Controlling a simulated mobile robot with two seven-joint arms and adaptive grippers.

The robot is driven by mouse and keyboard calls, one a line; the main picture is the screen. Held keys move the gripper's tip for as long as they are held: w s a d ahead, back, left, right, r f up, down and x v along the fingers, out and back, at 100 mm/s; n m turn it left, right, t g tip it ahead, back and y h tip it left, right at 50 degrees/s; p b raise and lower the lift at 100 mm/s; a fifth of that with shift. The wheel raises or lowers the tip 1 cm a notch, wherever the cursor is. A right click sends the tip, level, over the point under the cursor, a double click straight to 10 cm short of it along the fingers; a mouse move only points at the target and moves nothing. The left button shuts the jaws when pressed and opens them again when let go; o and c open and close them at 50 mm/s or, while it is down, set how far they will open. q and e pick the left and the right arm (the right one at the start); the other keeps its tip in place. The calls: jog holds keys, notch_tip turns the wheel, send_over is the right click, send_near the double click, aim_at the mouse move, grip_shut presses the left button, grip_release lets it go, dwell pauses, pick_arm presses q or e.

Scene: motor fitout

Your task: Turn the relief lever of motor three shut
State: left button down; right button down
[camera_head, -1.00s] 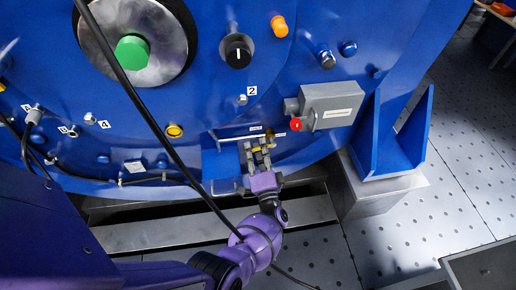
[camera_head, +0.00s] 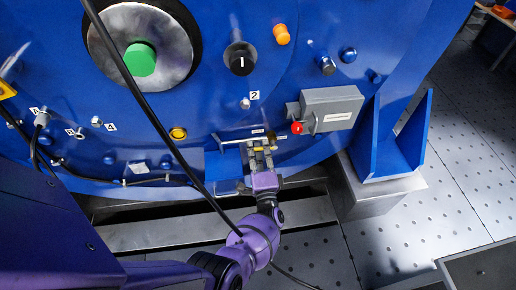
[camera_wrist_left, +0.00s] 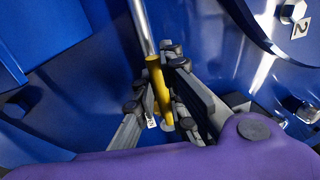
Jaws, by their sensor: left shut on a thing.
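The relief lever has a yellow handle (camera_wrist_left: 157,85) beside a silver pipe (camera_wrist_left: 143,25) in the left wrist view. My left gripper (camera_wrist_left: 163,95) has its fingers on both sides of the yellow handle and is shut on it. In the head view my left gripper (camera_head: 259,149) is at the low edge of the blue motor housing, below the number 2 label. The fingers hide most of the lever there. The small labels beside the lever are too small to read. My right gripper is not in view.
A grey box (camera_head: 331,108) with a red knob (camera_head: 297,128) is right of the gripper. A black cable (camera_head: 150,110) crosses in front of the motor. A blue bracket (camera_head: 395,140) stands further right.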

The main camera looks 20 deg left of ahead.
pick_arm(q)
jog(key=c, duration=1.8)
grip_release()
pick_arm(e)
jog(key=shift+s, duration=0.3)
pick_arm(q)
jog(key=v, duration=1.2)
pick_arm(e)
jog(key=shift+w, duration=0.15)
pick_arm(q)
jog(key=shift+f, duration=0.1)
